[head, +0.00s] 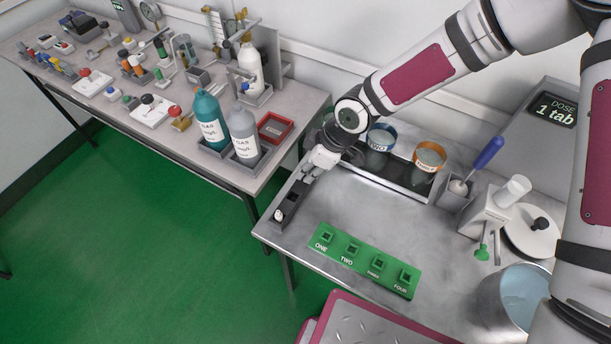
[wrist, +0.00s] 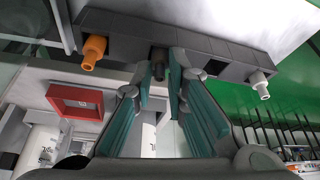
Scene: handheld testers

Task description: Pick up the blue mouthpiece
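A dark grey rack (head: 291,201) lies at the left edge of the metal table; it crosses the top of the wrist view (wrist: 215,52). In the wrist view it carries an orange mouthpiece (wrist: 94,50), a dark mouthpiece (wrist: 159,66) and a white mouthpiece (wrist: 261,88). The white one also shows in the head view (head: 278,215). No mouthpiece looks clearly blue; one may be hidden. My gripper (head: 308,173) is at the rack's far end. Its teal fingers in the wrist view (wrist: 161,72) are apart, with the dark mouthpiece appearing between their tips. Contact cannot be told.
A green board (head: 364,262) with several numbered sockets lies to the right. Two labelled cups, blue-rimmed (head: 381,138) and orange-rimmed (head: 429,157), stand behind in a tray. Gas bottles (head: 243,135) and a red tray (head: 275,128) are on the left bench. Metal tabletop is clear mid-table.

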